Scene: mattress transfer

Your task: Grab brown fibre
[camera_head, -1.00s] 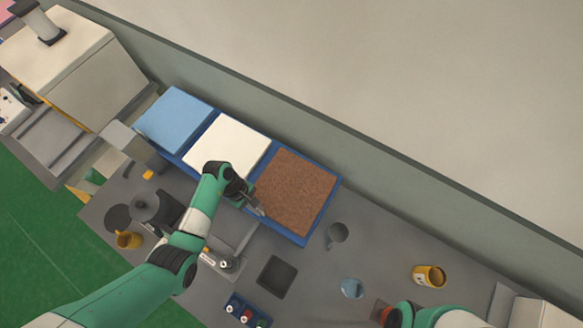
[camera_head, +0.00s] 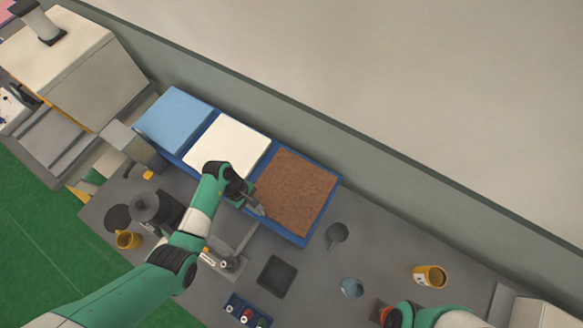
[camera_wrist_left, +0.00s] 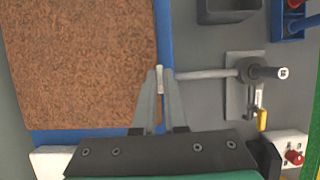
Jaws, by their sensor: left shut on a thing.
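The brown fibre (camera_head: 296,191) is a flat, speckled brown square in the right-hand section of a blue tray (camera_head: 291,237). In the left wrist view the brown fibre (camera_wrist_left: 78,62) fills the upper left, beside the blue rim (camera_wrist_left: 166,30). My left gripper (camera_head: 260,211) is at the fibre's left front edge.
A white block (camera_head: 229,145) and a blue block (camera_head: 175,119) lie in the tray's other sections. A thin grey bar (camera_wrist_left: 205,74) runs from a small device to near my left fingers. A dark square dish (camera_head: 277,276), a blue cup (camera_head: 352,287) and a yellow cup (camera_head: 430,275) stand in front.

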